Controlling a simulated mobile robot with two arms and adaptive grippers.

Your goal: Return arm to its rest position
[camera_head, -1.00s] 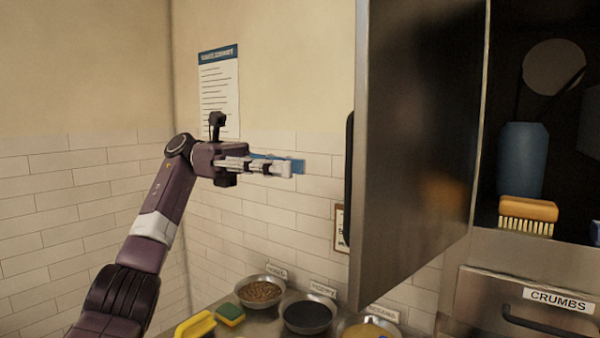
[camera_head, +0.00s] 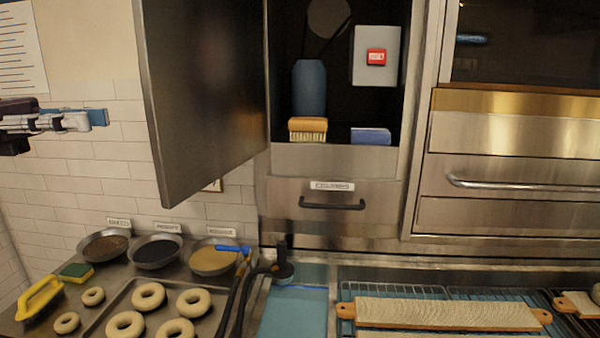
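My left gripper (camera_head: 88,120) is at the left edge of the view, in front of the tiled wall and left of the open cabinet door. Its pale fingers point right. A flat blue piece (camera_head: 98,117) shows behind and just past the fingertips. I cannot tell whether it is held or part of the gripper, or whether the fingers are open. Most of the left arm is outside the view. My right gripper is not in view.
The open metal door (camera_head: 205,100) stands close right of the gripper. The cabinet holds a blue bottle (camera_head: 309,88) and an orange brush (camera_head: 308,125). Below are topping bowls (camera_head: 155,252), a bagel tray (camera_head: 118,303), a yellow-handled tool (camera_head: 38,298) and a long board (camera_head: 445,315).

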